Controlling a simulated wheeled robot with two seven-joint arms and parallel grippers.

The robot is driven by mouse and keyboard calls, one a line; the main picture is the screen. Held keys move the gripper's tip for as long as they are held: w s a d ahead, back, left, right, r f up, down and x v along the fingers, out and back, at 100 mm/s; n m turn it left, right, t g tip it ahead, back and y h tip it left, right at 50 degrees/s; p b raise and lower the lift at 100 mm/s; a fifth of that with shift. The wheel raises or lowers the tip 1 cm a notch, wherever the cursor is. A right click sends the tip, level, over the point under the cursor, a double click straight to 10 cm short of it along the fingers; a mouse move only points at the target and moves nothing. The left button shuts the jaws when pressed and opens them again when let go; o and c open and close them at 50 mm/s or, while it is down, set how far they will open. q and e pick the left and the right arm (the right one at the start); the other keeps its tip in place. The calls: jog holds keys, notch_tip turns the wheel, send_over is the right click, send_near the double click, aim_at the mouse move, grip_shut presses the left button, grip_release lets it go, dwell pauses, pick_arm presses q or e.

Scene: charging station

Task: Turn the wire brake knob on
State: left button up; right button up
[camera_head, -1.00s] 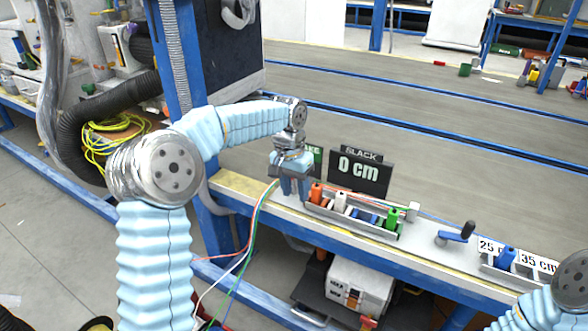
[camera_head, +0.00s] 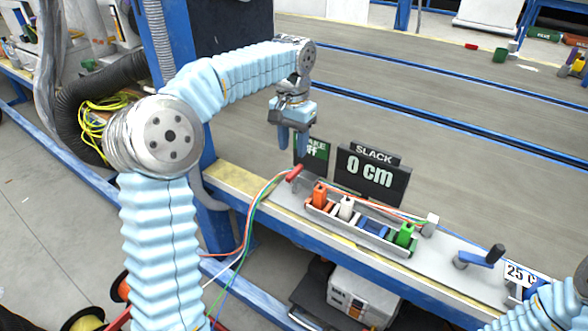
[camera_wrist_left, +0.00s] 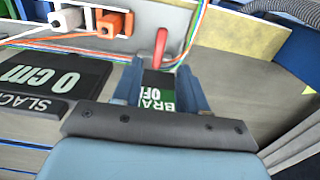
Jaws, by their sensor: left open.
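The brake knob is a red lever (camera_head: 294,173) at the left end of the bench's grey shelf. It also shows in the left wrist view (camera_wrist_left: 160,45), beyond the fingertips. Behind it stands a small green and black brake sign (camera_head: 313,154); in the left wrist view the sign (camera_wrist_left: 157,92) reads "OFF", partly hidden by my fingers. My left gripper (camera_head: 292,150) is open and empty, pointing down above the lever and apart from it. My right arm shows at the lower right edge; its gripper is out of view.
A "SLACK 0 cm" display (camera_head: 370,176) stands right of the brake sign. A tray with orange, white, blue and green connectors (camera_head: 404,235) lies in front of it. A blue crank (camera_head: 481,258) sits farther right. Loose wires (camera_head: 250,210) hang over the bench's front edge.

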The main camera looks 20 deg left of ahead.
aim_at(293, 172)
pick_arm(q)
notch_tip(293, 172, down, 8)
jog(key=shift+r+b, duration=0.1)
jog(key=shift+b, duration=0.35)
grip_shut()
